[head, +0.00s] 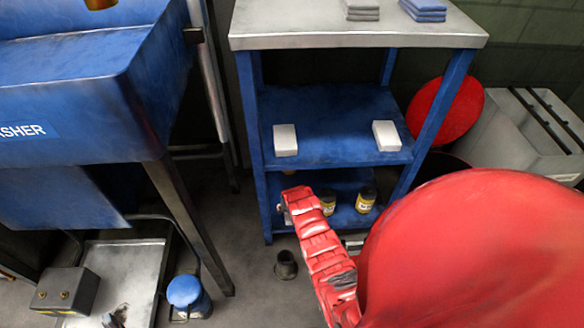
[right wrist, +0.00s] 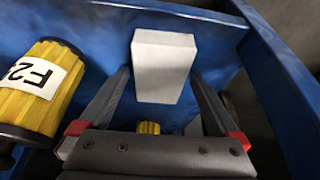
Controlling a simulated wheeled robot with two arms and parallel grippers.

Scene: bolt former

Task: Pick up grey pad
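A stack of grey pads (head: 361,10) lies on the metal top of the blue shelf unit (head: 350,34) in the head view, at the top edge. In the right wrist view, my right gripper (right wrist: 160,78) has its two dark fingers spread wide. A pale grey-white block (right wrist: 163,65) shows beyond and between them, against a blue surface. I cannot tell how far it is from the fingertips, and no contact shows. In the head view my red right arm (head: 325,252) reaches to the lower part of the unit; its fingers are not clear there. My left gripper is out of view.
Blue pads (head: 424,10) lie beside the grey stack. Two white blocks, left (head: 285,140) and right (head: 387,135), sit on the middle shelf. Yellow-labelled jars (head: 366,200) stand below. A yellow cylinder (right wrist: 42,88) is left of the right gripper. A blue washer (head: 70,90) stands left.

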